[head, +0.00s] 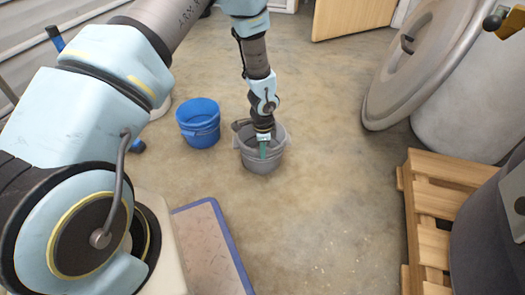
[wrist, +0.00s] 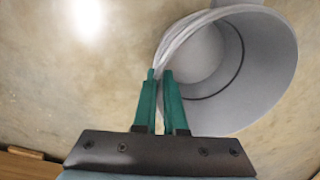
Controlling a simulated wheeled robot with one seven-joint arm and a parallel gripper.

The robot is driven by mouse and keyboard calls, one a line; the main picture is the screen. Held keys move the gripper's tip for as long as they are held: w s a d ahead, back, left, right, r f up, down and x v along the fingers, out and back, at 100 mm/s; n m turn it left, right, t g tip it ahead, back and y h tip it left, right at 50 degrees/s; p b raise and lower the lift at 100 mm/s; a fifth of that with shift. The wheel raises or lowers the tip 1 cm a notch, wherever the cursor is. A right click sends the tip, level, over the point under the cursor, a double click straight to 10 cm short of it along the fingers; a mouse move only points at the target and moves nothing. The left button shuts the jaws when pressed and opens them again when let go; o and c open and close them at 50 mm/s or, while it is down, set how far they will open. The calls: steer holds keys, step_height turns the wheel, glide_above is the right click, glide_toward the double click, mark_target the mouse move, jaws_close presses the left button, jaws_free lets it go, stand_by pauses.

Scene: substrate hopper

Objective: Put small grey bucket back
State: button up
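The small grey bucket (head: 262,160) is near the middle of the head view, upright or nearly so, with its open top facing up. My gripper (head: 264,150) reaches down to it from above, its green fingers at the bucket's rim. In the wrist view, the bucket (wrist: 265,75) shows its open mouth, and its rim runs between the fingertips of my gripper (wrist: 160,75). The fingers are close together, shut on the rim. I cannot tell whether the bucket's base touches the floor.
A blue bucket (head: 198,125) stands just left of the grey one. A blue-edged mat (head: 215,250) lies at the lower middle. A wooden pallet (head: 430,215) and a large grey lid (head: 415,65) leaning on a pale drum (head: 470,115) are on the right. The floor between is clear.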

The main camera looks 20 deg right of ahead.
steer(key=o, duration=0.4)
steer(key=shift+c, duration=0.2)
step_height(320, 180, up, 12)
steer(key=s+p, duration=0.1)
steer(key=p, duration=0.5)
steer(key=w+a+r+n, duration=0.4)
steer(key=w+a+r, duration=0.1)
steer(key=a+r, duration=0.3)
steer(key=s+a+r+n, duration=0.3)
steer(key=a+r+n, duration=0.5)
steer(key=a, duration=0.4)
steer(key=s+a+r+n, duration=0.4)
steer(key=a+r+n, duration=0.5)
steer(key=a, duration=0.4)
steer(key=shift+s+a+r+t, duration=0.2)
steer(key=shift+a+r+t, duration=0.05)
steer(key=shift+a+t, duration=0.05)
